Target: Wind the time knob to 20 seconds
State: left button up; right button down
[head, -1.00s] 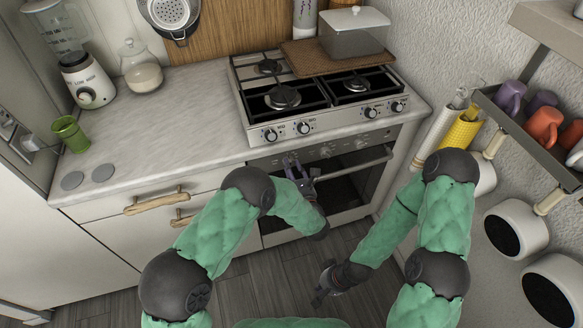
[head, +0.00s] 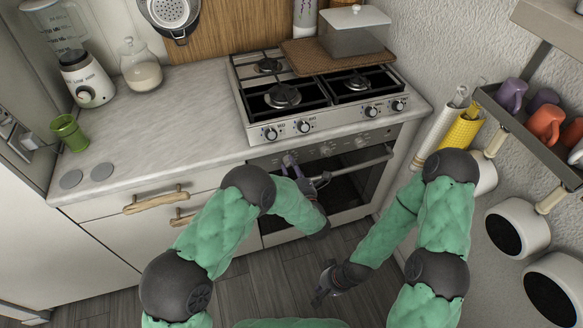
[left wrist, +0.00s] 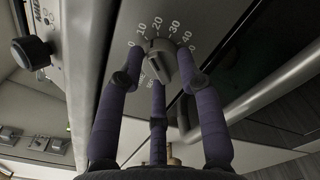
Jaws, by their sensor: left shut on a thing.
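In the head view my left gripper (head: 290,160) is at the oven panel and hides the knob. My right gripper (head: 322,291) hangs low over the floor, away from the oven; its fingers are too small to read.
The oven handle (head: 358,165) sticks out close to the right of my left gripper. A gas hob (head: 283,97) is above on the counter. Wooden drawer handles (head: 155,201) are to the left. A rack with mugs (head: 546,123) is on the right wall.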

pick_arm(q)
jog(key=shift+w+d+r+m, duration=0.15)
jog(key=shift+r+m, duration=0.1)
jog(key=shift+m, duration=0.75)
jog(key=shift+w+r+m, duration=0.1)
jog(key=shift+r+m, duration=0.15)
jog(key=shift+m, duration=0.75)
jog(key=o, duration=1.1)
jog(key=shift+o, duration=0.3)
jog(key=shift+d+f, duration=0.1)
jog(key=shift+f, duration=0.2)
jog(key=shift+s, duration=0.1)
